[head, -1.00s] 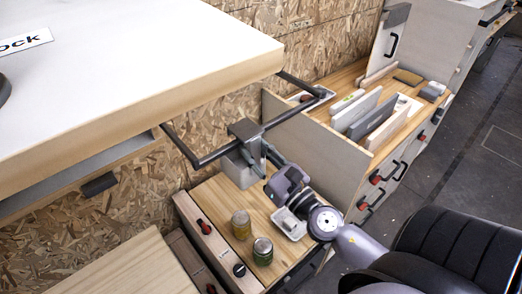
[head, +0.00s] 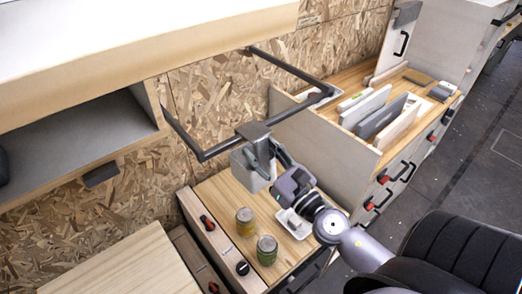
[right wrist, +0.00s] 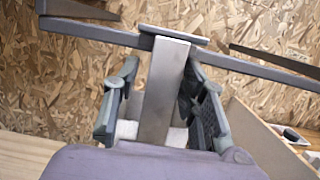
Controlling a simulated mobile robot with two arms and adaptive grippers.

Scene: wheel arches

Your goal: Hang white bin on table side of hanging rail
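The white bin (head: 250,172) is at the black hanging rail (head: 222,147), below a grey hook bracket (head: 254,131) that sits over the rail's front bar. My right gripper (head: 272,158) is at the bracket's front side. In the right wrist view its two fingers (right wrist: 160,108) stand apart, one on each side of the bracket's metal strap (right wrist: 164,92), with a gap on the left. A small pale part shows low between the fingers. My left gripper is not in view.
A white worktop (head: 140,50) with an open shelf (head: 75,140) is at the upper left. Two jars, a yellow one (head: 245,220) and a green one (head: 267,249), and a small white tray (head: 293,222) stand on the wooden surface below. A grey panel (head: 325,155) stands to the right.

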